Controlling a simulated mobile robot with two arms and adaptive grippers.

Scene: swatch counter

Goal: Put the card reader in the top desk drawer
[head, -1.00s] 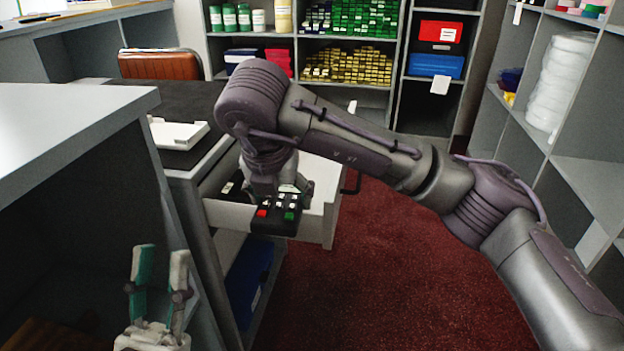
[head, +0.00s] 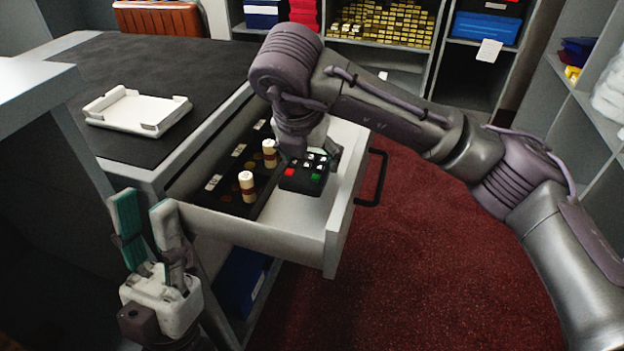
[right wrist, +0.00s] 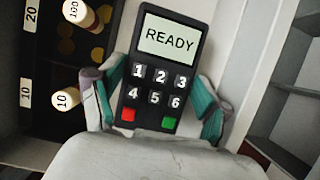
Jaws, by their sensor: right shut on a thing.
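The card reader (head: 304,180) is a dark keypad device with red and green keys. In the right wrist view the card reader (right wrist: 166,65) has a lit screen reading READY. My right gripper (right wrist: 155,108) is shut on it, one finger along each side. It holds the reader in or just above the open top drawer (head: 265,228), right of the coin tray; I cannot tell whether it touches the drawer floor. My left gripper (head: 143,228) is open and empty, left of the drawer front.
A black coin tray (head: 215,203) with labels and two standing coin rolls (head: 247,186) fills the drawer's left side. A white tray (head: 137,110) lies on the dark desktop. A black drawer handle (head: 374,180) sticks out right. Red carpet lies clear beyond it.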

